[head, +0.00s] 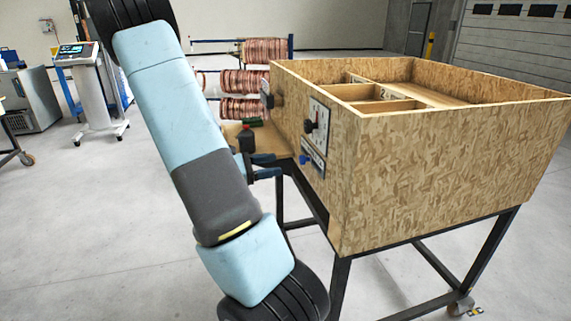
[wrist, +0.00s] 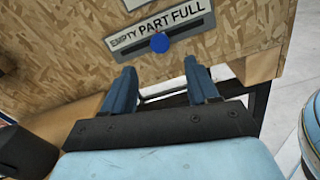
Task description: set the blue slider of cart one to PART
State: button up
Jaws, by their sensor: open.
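The blue slider (wrist: 160,42) is a round knob on the plate (wrist: 165,27) lettered EMPTY, PART, FULL. In the wrist view it stands just below the word PART. In the head view the blue slider (head: 304,159) shows small on the side of the chipboard cart (head: 430,165), low on the plate. My gripper (wrist: 161,75) is open and empty, its two fingers pointing at the panel on either side of the line to the knob. The knob appears beyond the fingertips, apart from them. In the head view my gripper (head: 279,166) is close to the panel.
A dial (head: 313,125) with a dark knob sits above the plate. A dark metal frame (head: 342,285) on wheels carries the cart. A rack of copper coils (head: 245,82) stands behind, and a control console (head: 92,85) at left. Floor at lower left is free.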

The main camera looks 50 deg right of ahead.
jog(key=shift+v, duration=1.85)
jog(key=s+a+r+m+t+y, duration=0.3)
jog(key=a+r+t+y, duration=0.2)
jog(key=a, duration=0.5)
jog(key=s+a+r+m+t+y, duration=0.3)
jog(key=s+a+r+t+y, duration=0.1)
jog(key=a, duration=0.5)
jog(key=s+a+r+m+t+y, duration=0.3)
jog(key=a+r+t+y, duration=0.3)
jog(key=a+r, duration=0.2)
jog(key=a, duration=0.2)
jog(key=shift+s+a+r+t, duration=0.3)
jog(key=shift+c, duration=0.4)
